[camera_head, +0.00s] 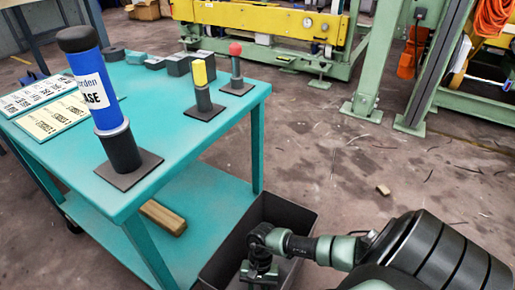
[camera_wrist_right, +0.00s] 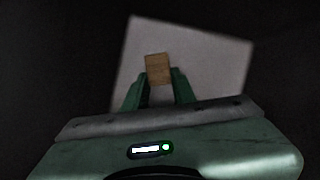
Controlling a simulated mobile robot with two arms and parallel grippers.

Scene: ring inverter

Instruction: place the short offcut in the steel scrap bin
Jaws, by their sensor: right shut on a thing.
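My right gripper (camera_head: 262,274) reaches down inside the dark grey open bin (camera_head: 304,212), below its rim. In the right wrist view its two green fingers (camera_wrist_right: 159,82) are shut on a short, light-brown wooden offcut (camera_wrist_right: 157,66). The offcut sticks out past the fingertips, above a pale grey surface (camera_wrist_right: 210,68) with dark sides around it. I cannot tell whether the offcut touches that surface. The offcut is hidden in the head view. My left gripper is not in view.
The bin stands beside a teal cart (camera_head: 190,140). A longer wooden block (camera_head: 163,217) lies on its lower shelf. A blue cylinder (camera_head: 93,88) and several small parts stand on top. A small wood scrap (camera_head: 383,189) lies on the open floor.

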